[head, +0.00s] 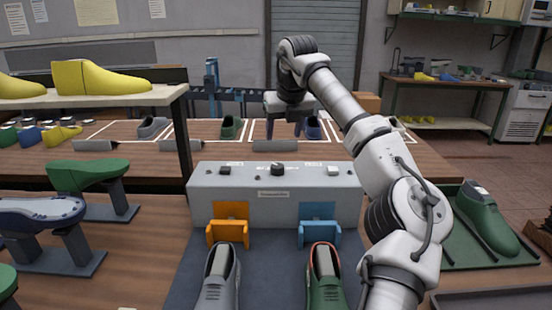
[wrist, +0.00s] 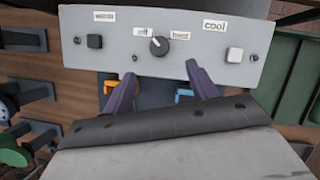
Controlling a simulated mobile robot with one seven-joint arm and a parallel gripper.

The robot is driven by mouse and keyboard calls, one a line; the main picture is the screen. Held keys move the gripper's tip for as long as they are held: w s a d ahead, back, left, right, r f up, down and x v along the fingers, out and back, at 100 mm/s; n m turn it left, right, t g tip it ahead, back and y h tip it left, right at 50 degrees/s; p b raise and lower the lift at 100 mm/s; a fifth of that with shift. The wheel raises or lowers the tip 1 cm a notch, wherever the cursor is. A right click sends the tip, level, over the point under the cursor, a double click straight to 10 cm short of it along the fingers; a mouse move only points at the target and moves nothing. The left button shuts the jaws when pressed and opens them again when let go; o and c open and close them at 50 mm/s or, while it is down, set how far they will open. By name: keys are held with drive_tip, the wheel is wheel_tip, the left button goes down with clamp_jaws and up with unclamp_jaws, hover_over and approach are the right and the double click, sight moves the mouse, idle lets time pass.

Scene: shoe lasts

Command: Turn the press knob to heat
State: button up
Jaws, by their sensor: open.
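The press is a grey box (head: 240,190) at the centre of the head view. Its dark round knob (head: 277,169) sits on the top panel. In the wrist view the knob (wrist: 159,46) lies between the labels "off" (wrist: 143,32) and "heat" (wrist: 180,34). A small white mark on it seems to point up and left, towards "off". My gripper (head: 284,136) is open and empty, above and behind the panel in the head view. In the wrist view its two dark fingers (wrist: 161,73) are spread below the knob, apart from it.
A black button (wrist: 94,41) near "warm" and a white button (wrist: 235,54) near "cool" flank the knob. Orange (head: 228,232) and blue (head: 319,232) holders stand before the press, with a grey shoe (head: 217,285) and a green shoe (head: 326,285). A shelf (head: 140,97) stands left.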

sight(277, 165)
drive_tip(key=p+x, duration=0.2)
drive_tip(key=x, duration=1)
drive_tip(key=shift+w+a+f, duration=0.1)
drive_tip(key=shift+a+f, duration=0.1)
drive_tip(key=shift+f, duration=0.1)
drive_tip(key=c, duration=1)
